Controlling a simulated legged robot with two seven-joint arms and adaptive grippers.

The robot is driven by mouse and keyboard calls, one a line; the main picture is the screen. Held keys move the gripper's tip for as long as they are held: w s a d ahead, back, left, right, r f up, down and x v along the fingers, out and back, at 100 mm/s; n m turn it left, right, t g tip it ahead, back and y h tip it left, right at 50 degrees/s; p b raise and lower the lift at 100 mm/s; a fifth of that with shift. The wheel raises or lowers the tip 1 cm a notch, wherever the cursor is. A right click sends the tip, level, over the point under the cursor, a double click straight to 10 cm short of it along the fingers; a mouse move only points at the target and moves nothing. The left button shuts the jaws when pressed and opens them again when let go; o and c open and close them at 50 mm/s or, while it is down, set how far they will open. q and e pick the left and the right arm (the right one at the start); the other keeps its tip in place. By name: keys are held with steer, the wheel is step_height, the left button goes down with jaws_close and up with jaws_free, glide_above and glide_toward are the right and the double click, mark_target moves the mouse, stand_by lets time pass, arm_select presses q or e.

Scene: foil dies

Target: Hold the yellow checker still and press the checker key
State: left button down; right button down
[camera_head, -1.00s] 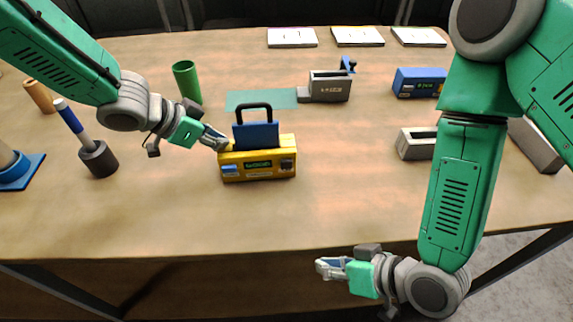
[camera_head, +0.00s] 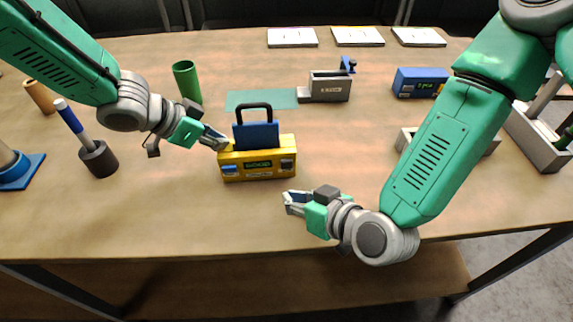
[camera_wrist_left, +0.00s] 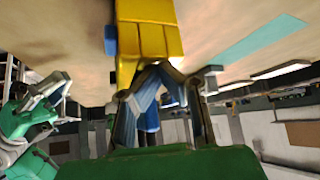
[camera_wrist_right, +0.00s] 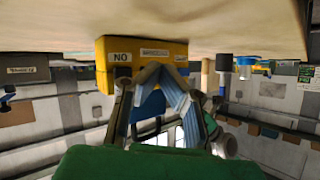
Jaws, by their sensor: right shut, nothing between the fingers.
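The yellow checker (camera_head: 258,173) stands upright mid-table, with a small green-lettered display, a blue patch at front left and a dark part at front right. I cannot tell which is the key. A blue plate with a black handle (camera_head: 256,130) stands in its top. My left gripper (camera_head: 222,143) is at the checker's left end, its fingertips close together on the yellow edge in the left wrist view (camera_wrist_left: 160,68). My right gripper (camera_head: 287,203) is shut and empty, in front of the checker's right end and apart from it. The right wrist view shows the checker's labelled face (camera_wrist_right: 125,55) beyond the fingertips.
A green cylinder (camera_head: 187,82) and a grey holder with a blue-and-white handle (camera_head: 98,158) stand left. A grey slotted block (camera_head: 329,87), a blue box (camera_head: 418,82) and white cards (camera_head: 357,36) lie behind.

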mark_target(281, 170)
arm_select(q)
steer(key=shift+s+a+f, duration=0.1)
steer(key=shift+f, duration=0.1)
arm_select(e)
steer(key=shift+w+a, duration=0.1)
steer(key=shift+w, duration=2.3)
steer(key=shift+w, duration=0.4)
steer(key=shift+w, duration=0.5)
steer(key=shift+s, duration=0.95)
steer(key=shift+s, duration=0.1)
steer(key=shift+s, duration=2.95)
